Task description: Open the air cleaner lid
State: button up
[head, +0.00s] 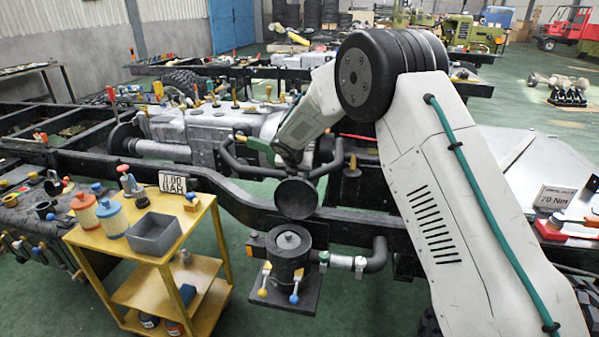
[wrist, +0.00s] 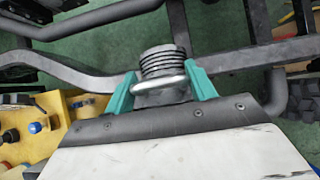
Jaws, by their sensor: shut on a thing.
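The air cleaner canister (head: 289,262) is a black cylinder standing beside the dark frame rail. Its top shows a ring with a paler round piece in the middle. Clips with yellow and blue ball ends (head: 294,287) hang on its front. A round dark disc, apparently the air cleaner lid (head: 296,198), appears just above the canister, tilted with its face toward the head camera. My gripper (wrist: 160,80) has its teal fingers on both sides of a silver ringed, ribbed part (wrist: 160,64) and is shut on it.
A yellow cart (head: 205,232) with filters, a grey bin (head: 154,234) and a gauge card stands at left. Curved black pipes (head: 332,165) lie close around my gripper. A pipe (head: 376,256) leaves the canister to the right. Green floor is free in front of the canister.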

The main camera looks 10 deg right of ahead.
jog(key=shift+f, duration=0.1)
jog(key=o, duration=1.4)
jog(key=v, duration=0.7)
jog(key=shift+s+r, duration=0.25)
jog(key=shift+r, duration=0.05)
jog(key=shift+a, duration=0.1)
